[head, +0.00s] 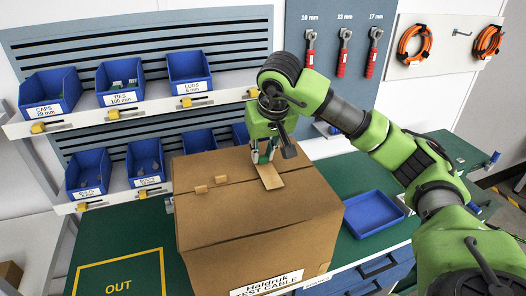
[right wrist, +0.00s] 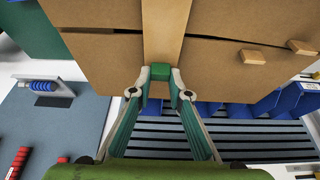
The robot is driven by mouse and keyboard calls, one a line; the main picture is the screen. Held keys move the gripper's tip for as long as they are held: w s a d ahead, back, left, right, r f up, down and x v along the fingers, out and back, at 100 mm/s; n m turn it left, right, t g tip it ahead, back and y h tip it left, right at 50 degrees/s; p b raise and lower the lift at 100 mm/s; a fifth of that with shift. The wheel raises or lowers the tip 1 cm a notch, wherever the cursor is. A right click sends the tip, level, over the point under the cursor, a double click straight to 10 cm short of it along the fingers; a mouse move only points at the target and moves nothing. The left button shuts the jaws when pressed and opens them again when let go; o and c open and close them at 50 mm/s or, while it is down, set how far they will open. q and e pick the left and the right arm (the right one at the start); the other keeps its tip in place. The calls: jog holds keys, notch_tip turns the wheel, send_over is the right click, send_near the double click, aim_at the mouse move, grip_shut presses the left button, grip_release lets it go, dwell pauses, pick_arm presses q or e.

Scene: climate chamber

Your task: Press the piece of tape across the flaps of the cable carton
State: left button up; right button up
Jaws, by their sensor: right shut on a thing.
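The cable carton (head: 250,222) is a large brown box standing on the green bench, with its top flaps folded shut and a seam between them. The piece of tape (head: 271,178) is a tan strip lying over the top, and in the right wrist view the tape (right wrist: 166,28) crosses the seam. My right gripper (head: 263,155) points down at the carton top. In the right wrist view its fingertips (right wrist: 160,76) are shut on a small green block at the tape. I cannot tell whether the strip lies flat everywhere. My left gripper is not in view.
Two small tan tabs (head: 211,184) sit on the carton's left top. A blue tray (head: 371,213) lies right of the carton. Racks of blue bins (head: 121,80) stand behind. An OUT zone (head: 120,275) is marked at front left. Red-handled wrenches (head: 343,52) hang behind.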

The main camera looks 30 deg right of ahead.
jog(key=o, duration=0.8)
jog(key=shift+r, duration=0.15)
jog(key=v, duration=1.1)
jog(key=shift+s+r, duration=0.2)
jog(key=shift+r, duration=0.15)
jog(key=shift+a, duration=0.1)
